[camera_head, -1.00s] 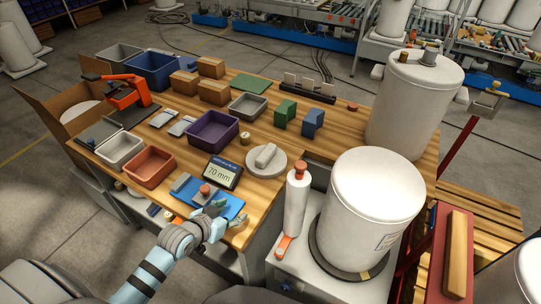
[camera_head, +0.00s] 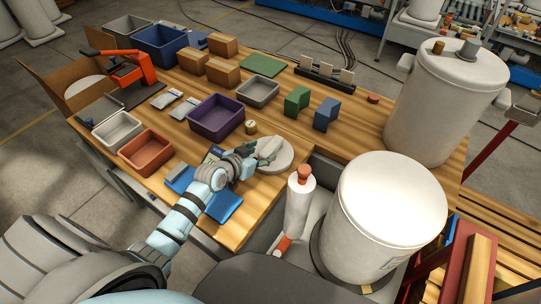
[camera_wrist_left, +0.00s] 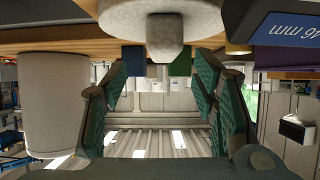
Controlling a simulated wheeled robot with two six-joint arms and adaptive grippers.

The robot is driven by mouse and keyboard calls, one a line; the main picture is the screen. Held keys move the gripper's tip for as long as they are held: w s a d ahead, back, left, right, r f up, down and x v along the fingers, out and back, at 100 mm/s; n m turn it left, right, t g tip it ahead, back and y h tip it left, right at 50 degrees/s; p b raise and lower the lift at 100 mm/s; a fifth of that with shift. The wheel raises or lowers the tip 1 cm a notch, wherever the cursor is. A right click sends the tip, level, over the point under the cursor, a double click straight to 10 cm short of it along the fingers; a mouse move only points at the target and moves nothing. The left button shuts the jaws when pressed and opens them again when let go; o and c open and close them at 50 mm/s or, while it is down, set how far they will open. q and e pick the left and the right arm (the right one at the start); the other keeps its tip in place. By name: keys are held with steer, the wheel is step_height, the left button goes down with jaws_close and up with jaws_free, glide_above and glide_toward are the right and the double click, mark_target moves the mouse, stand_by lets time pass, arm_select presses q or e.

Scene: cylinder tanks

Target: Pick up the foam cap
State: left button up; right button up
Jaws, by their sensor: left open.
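A pale round disc with a raised block on top, which looks like the foam cap (camera_head: 280,159), lies on the wooden table. My left gripper (camera_head: 252,164) is at its left side in the head view, partly covering it. In the left wrist view, which looks upside down, the foam cap (camera_wrist_left: 165,22) is at the top middle with its raised part hanging into view. The two green finger pads of the left gripper (camera_wrist_left: 160,82) stand apart below it with nothing between them. I cannot tell whether the gripper touches the cap. My right gripper is not in view.
A blue mat (camera_head: 222,207) lies under my left arm. A purple bin (camera_head: 216,119) and a small brass part (camera_head: 251,127) are beyond the gripper. A white cylinder with a red top (camera_head: 299,205) and a large white tank (camera_head: 388,215) stand to the right.

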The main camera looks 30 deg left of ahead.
mark_target(271, 146)
arm_select(q)
steer(key=x, duration=0.2)
steer(key=b+x, duration=0.1)
steer(key=x, duration=0.2)
steer(key=b+x, duration=0.1)
steer(key=x, duration=0.1)
steer(key=shift+w+a+r, duration=0.15)
steer(key=shift+w+a, duration=0.05)
steer(key=shift+w, duration=0.15)
steer(key=shift+r, duration=0.1)
steer(key=shift+c, duration=0.2)
